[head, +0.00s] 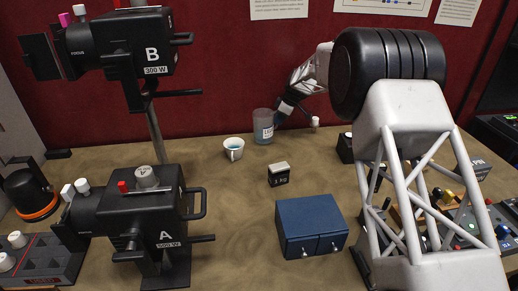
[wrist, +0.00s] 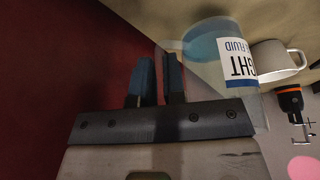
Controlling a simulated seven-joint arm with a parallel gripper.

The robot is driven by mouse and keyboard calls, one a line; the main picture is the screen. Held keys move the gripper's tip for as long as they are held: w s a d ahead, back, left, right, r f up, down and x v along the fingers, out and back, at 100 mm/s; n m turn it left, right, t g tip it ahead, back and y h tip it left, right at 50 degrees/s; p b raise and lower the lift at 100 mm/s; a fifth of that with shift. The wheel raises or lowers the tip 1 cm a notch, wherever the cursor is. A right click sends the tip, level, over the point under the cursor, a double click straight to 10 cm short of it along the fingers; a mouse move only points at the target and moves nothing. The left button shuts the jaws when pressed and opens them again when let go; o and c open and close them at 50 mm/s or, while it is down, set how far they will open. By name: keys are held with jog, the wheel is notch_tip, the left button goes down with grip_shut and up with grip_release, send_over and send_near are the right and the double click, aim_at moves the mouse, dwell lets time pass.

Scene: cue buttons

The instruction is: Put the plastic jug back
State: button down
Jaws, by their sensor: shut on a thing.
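The plastic jug (head: 263,127) is clear, with a white label and some bluish liquid, near the back of the table in the head view. It looks upright; I cannot tell whether its base touches the table. My gripper (head: 278,119) is at its right side, shut on the jug, with the grip point largely hidden in the head view. In the wrist view, my gripper (wrist: 160,68) has its dark fingers close together beside the jug (wrist: 203,47). That view shows the label upside down.
A small dark box (head: 281,177) and a blue two-door cabinet (head: 309,225) are nearer. Black lamps A (head: 150,222) and B (head: 125,48) stand left. The red wall (head: 215,75) is close behind.

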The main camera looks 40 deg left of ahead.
jog(key=shift+d+r, duration=0.3)
jog(key=shift+d, duration=0.1)
jog(key=s+d+r+m+t, duration=0.1)
jog(key=s+d+r+m, duration=0.1)
jog(key=d, duration=0.8)
jog(key=s+d+r+m+t, duration=0.1)
jog(key=d+r+m, duration=0.3)
jog(key=d, duration=0.6)
notch_tip(320, 180, up, 2)
jog(key=shift+s+r+t+y, duration=0.1)
jog(key=shift+s+t+y, duration=0.2)
jog(key=shift+s, duration=0.2)
jog(key=shift+f, duration=2.5)
jog(key=shift+f, duration=2.5)
jog(key=shift+f, duration=0.1)
